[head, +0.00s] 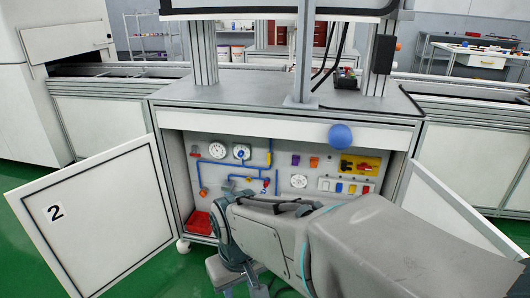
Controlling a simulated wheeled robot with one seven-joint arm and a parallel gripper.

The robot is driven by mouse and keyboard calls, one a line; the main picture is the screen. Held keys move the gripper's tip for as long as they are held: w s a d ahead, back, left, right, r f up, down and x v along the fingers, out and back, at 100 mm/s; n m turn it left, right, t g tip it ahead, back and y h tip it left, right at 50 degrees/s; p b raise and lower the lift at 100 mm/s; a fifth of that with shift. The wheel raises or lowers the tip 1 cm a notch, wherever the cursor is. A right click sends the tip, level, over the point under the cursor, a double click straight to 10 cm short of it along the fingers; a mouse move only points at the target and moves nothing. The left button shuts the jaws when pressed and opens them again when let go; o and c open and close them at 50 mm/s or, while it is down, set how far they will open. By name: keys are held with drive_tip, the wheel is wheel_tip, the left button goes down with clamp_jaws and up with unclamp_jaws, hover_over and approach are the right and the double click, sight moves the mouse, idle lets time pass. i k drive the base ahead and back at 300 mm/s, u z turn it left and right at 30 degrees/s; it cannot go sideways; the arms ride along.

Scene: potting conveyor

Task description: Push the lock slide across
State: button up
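The open cabinet (290,125) under the bench shows a grey back panel (222,174) with controls. At its right is a yellow plate (375,160) with a red handle and dark parts. I cannot tell which small part is the lock slide; none shows clearly at this size. My arm crosses the lower middle and right of the view, in front of the cabinet, and hides the lower part of the panel. My gripper's fingers cannot be made out.
Cabinet doors stand open at left (95,225) and right (450,207). The panel also bears gauges (218,150), blue pipes (238,178) and coloured switches (346,187). A red tray (198,222) lies at the cabinet's lower left. A blue ball (340,135) shows before the bench edge.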

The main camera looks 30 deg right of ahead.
sight(343, 165)
drive_tip(key=z, duration=0.3)
drive_tip(key=i, duration=1)
drive_tip(key=z, duration=0.6)
